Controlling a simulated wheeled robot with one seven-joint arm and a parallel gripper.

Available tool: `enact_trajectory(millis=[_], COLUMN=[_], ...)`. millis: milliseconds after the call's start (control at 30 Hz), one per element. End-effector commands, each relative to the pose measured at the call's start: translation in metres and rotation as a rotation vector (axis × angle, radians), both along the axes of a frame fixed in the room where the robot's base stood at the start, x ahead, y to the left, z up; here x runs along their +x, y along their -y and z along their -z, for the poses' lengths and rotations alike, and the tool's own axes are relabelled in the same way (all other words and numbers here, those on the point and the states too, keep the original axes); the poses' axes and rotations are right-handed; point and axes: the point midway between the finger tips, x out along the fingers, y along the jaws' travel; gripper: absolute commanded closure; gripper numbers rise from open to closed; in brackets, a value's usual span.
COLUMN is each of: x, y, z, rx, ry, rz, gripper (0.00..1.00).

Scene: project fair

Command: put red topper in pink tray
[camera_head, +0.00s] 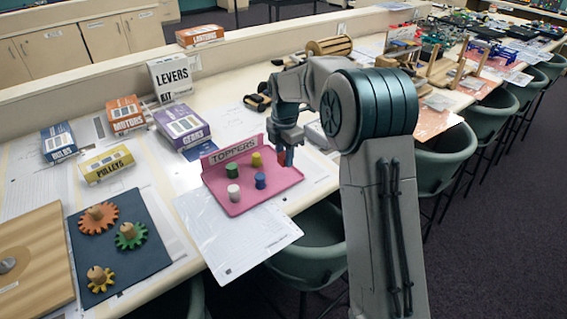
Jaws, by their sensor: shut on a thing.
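The pink tray (250,198) lies on the table in the middle of the view, with a raised back wall marked TOPPERS. A green topper (232,170), a yellow topper (256,159), a blue topper (260,181) and a white topper (233,193) stand in it. My gripper (285,150) points down at the tray's right end and is shut on the red topper (281,158). The red topper is partly hidden by the fingers. It appears above the tray's right part; its exact height is hard to tell.
A navy board (110,245) with gears lies at the left. Chairs (310,245) line the front edge. The tray's front right floor is bare.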

Motion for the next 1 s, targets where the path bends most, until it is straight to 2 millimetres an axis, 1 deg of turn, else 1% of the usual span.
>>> enact_trajectory(millis=[133,300,400,767,800,867,900,1000], x=[0.004,0.003,0.003,0.003,0.003,0.003,0.003,0.003], y=[-0.001,-0.001,-0.001,-0.001,-0.001,-0.001,-0.001,-0.001], z=[0.007,0.032,0.041,0.046,0.046,0.045,0.045,0.045], rx=[-0.001,-0.002,-0.001,0.0,0.0,0.0,0.0,0.0], ry=[-0.001,-0.002,-0.001,0.0,0.0,0.0,0.0,0.0], rz=[0.0,-0.001,0.0,0.0,0.0,0.0,0.0,0.0], gripper=[0.93,0.93,0.93,0.93,0.69,0.52,0.5,0.5])
